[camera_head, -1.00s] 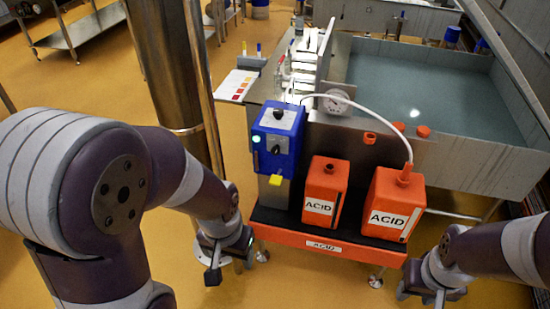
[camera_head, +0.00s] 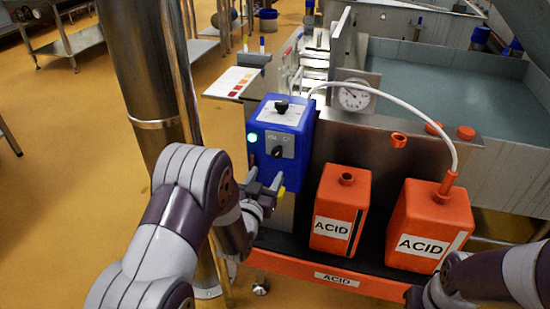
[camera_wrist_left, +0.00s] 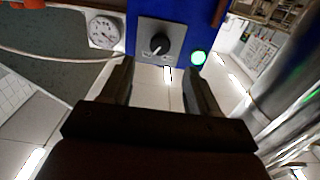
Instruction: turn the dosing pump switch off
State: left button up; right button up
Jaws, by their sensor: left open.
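The blue dosing pump (camera_head: 297,123) stands on a grey column left of the acid canisters. Its front has a grey plate with a black rotary switch (camera_head: 278,152), and a green lamp (camera_head: 252,138) glows beside it. A second black knob (camera_head: 282,106) is on top. My left gripper (camera_head: 266,184) is just below and in front of the switch, apart from it. In the left wrist view the switch (camera_wrist_left: 160,43) lies beyond and between the open, empty fingers of the left gripper (camera_wrist_left: 158,72); the green lamp (camera_wrist_left: 198,57) is lit. My right gripper (camera_head: 418,296) is at the bottom edge, partly cut off.
Two orange acid canisters (camera_head: 342,205) (camera_head: 429,222) stand on an orange-fronted tray (camera_head: 335,281) right of the pump. A white hose (camera_head: 419,104) runs to the right canister. A dial gauge (camera_head: 354,97) is behind. A steel post (camera_head: 150,80) stands close left of the pump.

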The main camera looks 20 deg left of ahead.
aim_at(276, 156)
pick_arm(q)
jog(key=w, duration=0.9)
jog(key=shift+d+b, duration=0.15)
jog(key=shift+b, duration=0.25)
jog(key=c, duration=1)
